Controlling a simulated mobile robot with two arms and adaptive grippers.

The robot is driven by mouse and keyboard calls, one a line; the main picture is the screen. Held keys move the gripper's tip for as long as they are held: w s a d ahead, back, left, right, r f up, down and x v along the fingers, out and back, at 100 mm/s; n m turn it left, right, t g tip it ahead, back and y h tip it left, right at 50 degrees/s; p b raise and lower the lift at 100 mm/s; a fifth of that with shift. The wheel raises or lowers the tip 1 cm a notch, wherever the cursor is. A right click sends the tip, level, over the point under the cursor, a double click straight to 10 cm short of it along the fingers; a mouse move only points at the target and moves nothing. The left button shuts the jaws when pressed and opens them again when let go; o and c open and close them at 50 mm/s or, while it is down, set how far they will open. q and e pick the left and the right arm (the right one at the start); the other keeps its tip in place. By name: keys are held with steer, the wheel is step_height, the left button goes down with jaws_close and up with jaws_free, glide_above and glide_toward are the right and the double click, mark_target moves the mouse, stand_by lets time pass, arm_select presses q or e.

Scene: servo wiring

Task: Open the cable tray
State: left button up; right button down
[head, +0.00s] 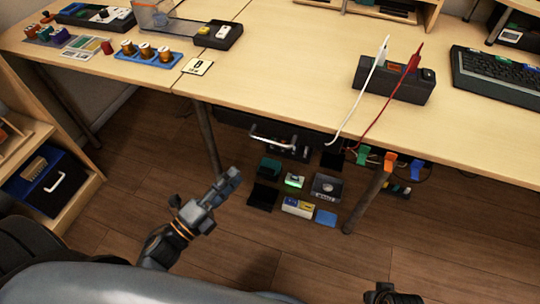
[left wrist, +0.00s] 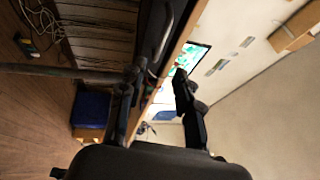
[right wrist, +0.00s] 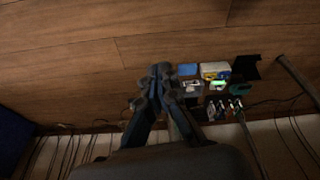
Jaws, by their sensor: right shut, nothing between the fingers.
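A dark cable tray (head: 236,117) hangs under the desk's front edge, mostly hidden by the tabletop. A pale bar handle (head: 272,139) shows just below that edge. My left gripper (head: 232,182) is below and to the left of the handle, apart from it. In the left wrist view, its fingers (left wrist: 155,85) are spread with nothing held between them. My right gripper (head: 388,297) is low at the bottom edge of the head view. In the right wrist view, its fingertips (right wrist: 163,72) are together and empty. How far the tray is open cannot be told.
Desk legs (head: 366,200) stand near the tray. Several small boxes (head: 298,207) lie on the floor below. A shelf (head: 75,205) is at left.

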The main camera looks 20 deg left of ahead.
mark_target(269, 142)
arm_select(q)
steer(key=x, duration=1.4)
steer(key=shift+r+p, duration=0.1)
steer(key=shift+p, duration=0.2)
steer(key=shift+s, duration=0.1)
jaws_close()
